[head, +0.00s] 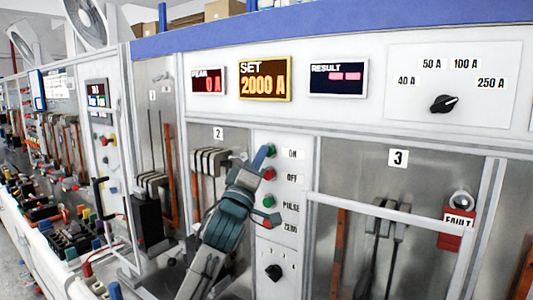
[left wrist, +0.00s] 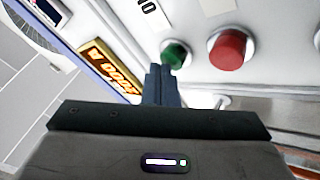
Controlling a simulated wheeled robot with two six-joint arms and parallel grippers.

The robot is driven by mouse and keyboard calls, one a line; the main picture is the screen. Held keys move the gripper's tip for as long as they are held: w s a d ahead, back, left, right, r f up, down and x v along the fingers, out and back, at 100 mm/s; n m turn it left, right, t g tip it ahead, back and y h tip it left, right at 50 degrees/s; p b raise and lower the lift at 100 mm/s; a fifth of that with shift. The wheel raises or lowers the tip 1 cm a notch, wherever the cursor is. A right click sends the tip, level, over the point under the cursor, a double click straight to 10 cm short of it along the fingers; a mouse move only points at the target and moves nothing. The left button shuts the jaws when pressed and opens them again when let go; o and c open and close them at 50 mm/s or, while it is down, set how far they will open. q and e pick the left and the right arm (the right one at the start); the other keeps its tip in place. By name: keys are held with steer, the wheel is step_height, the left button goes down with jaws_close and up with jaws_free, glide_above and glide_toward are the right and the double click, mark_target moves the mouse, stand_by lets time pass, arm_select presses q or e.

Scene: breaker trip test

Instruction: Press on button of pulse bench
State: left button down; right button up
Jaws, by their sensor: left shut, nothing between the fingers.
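The pulse bench's button strip (head: 292,254) carries the labels ON, OFF, PULSE and ZERO. The green ON button (head: 271,150) is at its top, with the red OFF button (head: 269,174) below it. In the left wrist view, the green button (left wrist: 177,53) is just beyond my fingertips, and the red button (left wrist: 230,49) is to its right. My left gripper (head: 264,155) is shut and empty, its tips right at the green button; I cannot tell whether they touch it. It also shows in the left wrist view (left wrist: 160,70). My right gripper is not in view.
Above, the SET display (head: 265,80) reads 2000 A and the RESULT display (head: 338,79) shows red dashes. A selector knob (head: 443,103) is at the upper right. A barred bay 3 with a red FAULT tag (head: 457,226) is right of the strip.

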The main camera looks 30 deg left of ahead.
arm_select(q)
steer(key=shift+s+b, duration=0.5)
steer(key=shift+s, duration=0.25)
steer(key=s+b, duration=0.2)
steer(key=s, duration=0.1)
steer(key=s+b, duration=0.1)
steer(key=s, duration=0.1)
steer(key=shift+a, duration=0.25)
stand_by(0.3)
